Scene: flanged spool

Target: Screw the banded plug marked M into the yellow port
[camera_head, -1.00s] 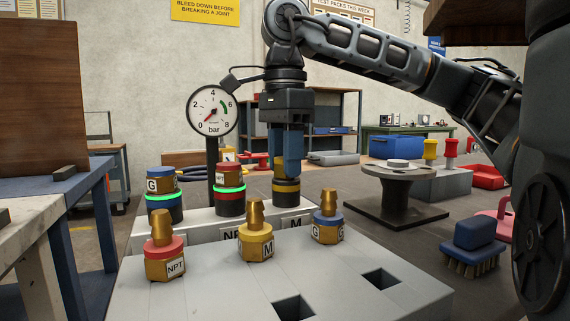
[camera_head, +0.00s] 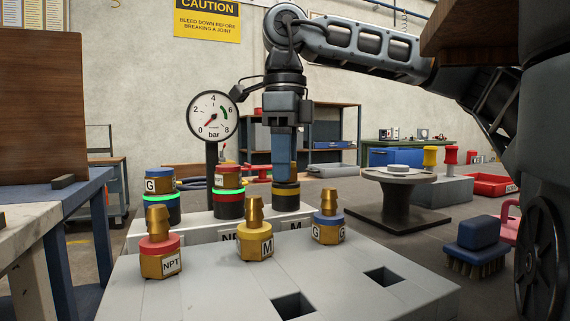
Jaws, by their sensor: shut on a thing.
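My gripper (camera_head: 284,172) points straight down with its blue fingers over the yellow-banded dark port (camera_head: 287,203). It is shut on a brass plug (camera_head: 287,184), which sits upright at the port's mouth. The fingers hide most of this plug, and I cannot read a letter on it or tell how deep it sits. Another banded brass plug marked M (camera_head: 256,243), with a yellow band, stands on the grey block (camera_head: 200,294) in front.
A red-banded NPT plug (camera_head: 160,254) and blue-banded G plug (camera_head: 328,230) also stand on the block, near two empty square holes. A pressure gauge (camera_head: 213,117) stands behind.

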